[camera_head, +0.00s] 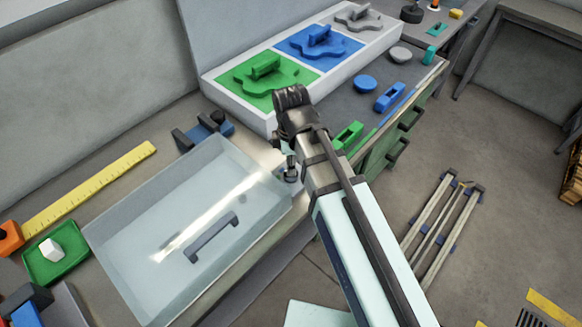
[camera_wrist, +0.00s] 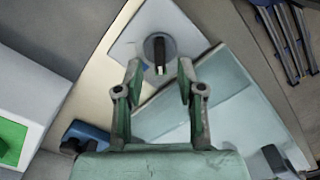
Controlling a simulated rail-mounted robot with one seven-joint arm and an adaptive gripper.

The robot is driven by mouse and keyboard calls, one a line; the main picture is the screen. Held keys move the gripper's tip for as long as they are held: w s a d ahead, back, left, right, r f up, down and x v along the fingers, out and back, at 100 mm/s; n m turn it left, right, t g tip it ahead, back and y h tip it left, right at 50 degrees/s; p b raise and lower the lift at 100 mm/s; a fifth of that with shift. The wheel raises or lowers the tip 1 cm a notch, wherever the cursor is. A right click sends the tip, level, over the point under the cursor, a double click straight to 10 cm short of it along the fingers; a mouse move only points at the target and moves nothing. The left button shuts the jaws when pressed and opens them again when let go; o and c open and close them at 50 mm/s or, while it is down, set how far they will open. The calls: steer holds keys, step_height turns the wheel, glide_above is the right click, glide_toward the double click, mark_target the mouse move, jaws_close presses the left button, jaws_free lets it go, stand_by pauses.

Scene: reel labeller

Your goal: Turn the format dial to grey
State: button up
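The format dial (camera_wrist: 160,49) shows in the wrist view as a round grey disc with a dark bar-shaped knob on a pale plate.
A clear cover (camera_head: 150,220) with a dark handle lies left of my gripper. Behind stands a white tray (camera_head: 222,98) with green, blue and grey shaped plates. Blue and green handles and round knobs lie on the bench to the right. A yellow ruler (camera_head: 90,188) lies far left.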

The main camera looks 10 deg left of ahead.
steer(key=shift+f, duration=1.65)
jaws_close()
